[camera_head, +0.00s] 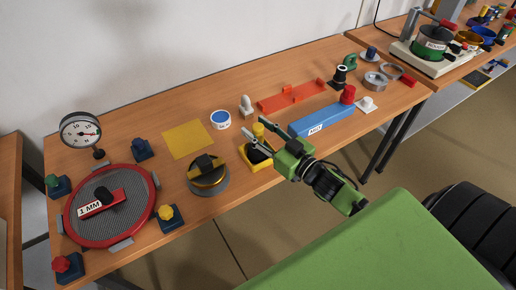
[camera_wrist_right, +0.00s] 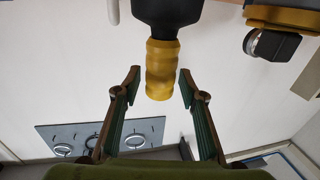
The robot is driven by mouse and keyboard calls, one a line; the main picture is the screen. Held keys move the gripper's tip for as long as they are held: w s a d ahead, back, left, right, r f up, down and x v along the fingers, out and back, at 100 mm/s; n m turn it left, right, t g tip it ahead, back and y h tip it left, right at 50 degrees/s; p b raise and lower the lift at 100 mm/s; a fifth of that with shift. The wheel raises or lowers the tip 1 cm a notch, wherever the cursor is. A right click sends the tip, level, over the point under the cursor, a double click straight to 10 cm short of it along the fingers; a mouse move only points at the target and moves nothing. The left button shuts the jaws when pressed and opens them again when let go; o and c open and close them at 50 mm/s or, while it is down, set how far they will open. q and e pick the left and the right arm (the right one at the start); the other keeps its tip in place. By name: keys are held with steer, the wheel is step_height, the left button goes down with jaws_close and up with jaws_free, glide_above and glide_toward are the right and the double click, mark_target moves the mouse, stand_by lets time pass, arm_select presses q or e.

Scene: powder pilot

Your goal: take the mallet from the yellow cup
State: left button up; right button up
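The mallet has a yellow ribbed handle (camera_head: 258,130) and a black part below it. It stands in the small yellow cup (camera_head: 262,164) near the table's front edge, handle up. In the right wrist view the handle (camera_wrist_right: 162,70) and the black part (camera_wrist_right: 168,12) show close up. My right gripper (camera_head: 254,127) comes in from the right at the handle. In the wrist view its fingers (camera_wrist_right: 160,80) are open, one on each side of the handle, with gaps showing. The cup's inside is mostly hidden. My left gripper is not in view.
A round grey base with a black and brass top (camera_head: 208,172) stands left of the cup. A blue bar (camera_head: 322,121) lies to the right, and a white jar with a blue top (camera_head: 220,120) and a grey-white piece (camera_head: 247,106) stand behind. A yellow sheet (camera_head: 189,138) lies flat.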

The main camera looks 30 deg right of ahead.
jaws_close()
steer(key=shift+r, duration=0.1)
